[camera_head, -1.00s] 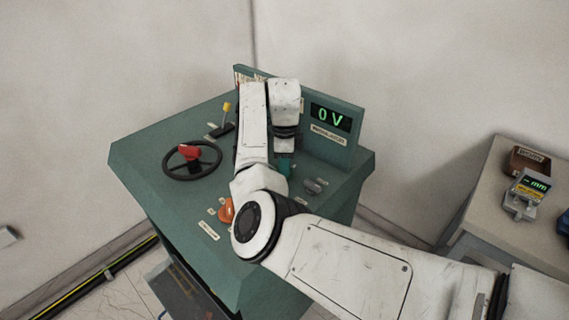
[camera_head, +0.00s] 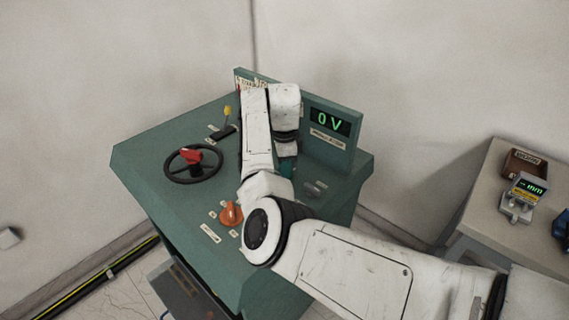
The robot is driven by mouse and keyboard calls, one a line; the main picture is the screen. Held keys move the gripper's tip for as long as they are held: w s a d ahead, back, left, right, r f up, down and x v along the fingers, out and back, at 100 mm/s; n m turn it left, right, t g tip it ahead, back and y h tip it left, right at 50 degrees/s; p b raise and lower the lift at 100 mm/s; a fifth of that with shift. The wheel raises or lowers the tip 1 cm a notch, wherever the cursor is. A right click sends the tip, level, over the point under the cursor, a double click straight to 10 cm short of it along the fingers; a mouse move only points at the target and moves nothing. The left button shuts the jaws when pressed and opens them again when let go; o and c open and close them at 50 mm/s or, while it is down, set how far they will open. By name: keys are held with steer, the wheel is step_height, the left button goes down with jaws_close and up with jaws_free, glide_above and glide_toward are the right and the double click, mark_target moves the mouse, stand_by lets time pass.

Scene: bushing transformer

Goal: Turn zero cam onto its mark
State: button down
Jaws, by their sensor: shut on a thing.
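My gripper (camera_head: 286,150) points down at the green control desk (camera_head: 150,165), in front of the upright panel. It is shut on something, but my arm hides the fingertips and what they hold. A small teal part (camera_head: 286,168) shows just below the wrist. I cannot make out the zero cam or its mark; they may be behind my arm. The display (camera_head: 331,121) on the panel reads 0 V in green.
A black handwheel with a red hub (camera_head: 191,157), a yellow-tipped lever (camera_head: 227,113), an orange knob (camera_head: 231,214) and a grey knob (camera_head: 315,188) stand on the desk. A side table (camera_head: 490,222) at right holds a brown box (camera_head: 525,162) and a gauge (camera_head: 523,195).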

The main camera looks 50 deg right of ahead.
steer(key=n+p, duration=0.2)
steer(key=n, duration=0.1)
steer(key=shift+d+r+n, duration=0.1)
steer(key=shift+r+n, duration=0.1)
steer(key=shift+n, duration=0.1)
steer(key=shift+w+f+n+p, duration=0.15)
steer(key=shift+n+p, duration=1.05)
steer(key=shift+n, duration=0.6)
steer(key=c, duration=1.1)
jaws_free()
step_height(320, 180, up, 11)
steer(key=shift+f+b, duration=0.1)
steer(key=shift+b, duration=0.8)
